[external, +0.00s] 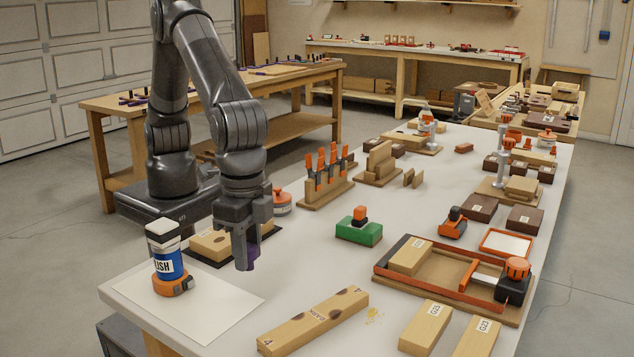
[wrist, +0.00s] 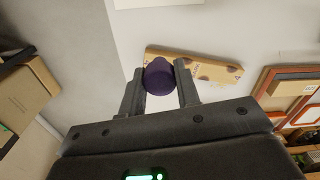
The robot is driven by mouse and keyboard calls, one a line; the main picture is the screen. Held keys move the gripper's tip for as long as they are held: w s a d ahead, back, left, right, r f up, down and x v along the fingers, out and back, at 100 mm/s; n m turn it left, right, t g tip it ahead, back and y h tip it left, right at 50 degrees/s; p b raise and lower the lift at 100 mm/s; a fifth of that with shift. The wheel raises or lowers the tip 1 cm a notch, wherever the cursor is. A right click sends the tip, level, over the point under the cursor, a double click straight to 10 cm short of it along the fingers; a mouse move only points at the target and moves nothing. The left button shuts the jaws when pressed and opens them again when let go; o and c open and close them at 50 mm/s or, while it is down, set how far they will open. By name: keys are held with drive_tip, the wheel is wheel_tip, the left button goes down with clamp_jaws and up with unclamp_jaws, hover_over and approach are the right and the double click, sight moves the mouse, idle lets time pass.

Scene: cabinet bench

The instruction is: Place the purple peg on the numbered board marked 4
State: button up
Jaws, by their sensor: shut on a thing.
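My gripper (external: 246,240) is shut on the purple peg (external: 253,253) and holds it above the white bench top. In the wrist view the round purple peg (wrist: 159,77) sits between the two fingers of my gripper (wrist: 160,70). The long wooden board marked 4 (external: 312,322) lies on the bench to the right and nearer the camera, with a 4 at its near left end and dark knots along it. It also shows in the wrist view, past the peg (wrist: 212,68). The peg is apart from the board.
A blue-labelled bottle (external: 166,255) stands on a white sheet (external: 215,303) at left. A wooden block (external: 208,243) lies beside my gripper. A green block (external: 358,231), wooden blocks (external: 425,326) and a framed fixture (external: 455,275) stand right. The bench around the board is mostly clear.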

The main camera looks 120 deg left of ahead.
hover_over(317, 315)
wheel_tip(317, 315, down, 7)
drive_tip(key=shift+r, duration=0.1)
drive_tip(key=shift+f, duration=2.05)
drive_tip(key=shift+f, duration=0.1)
drive_tip(key=o, duration=1)
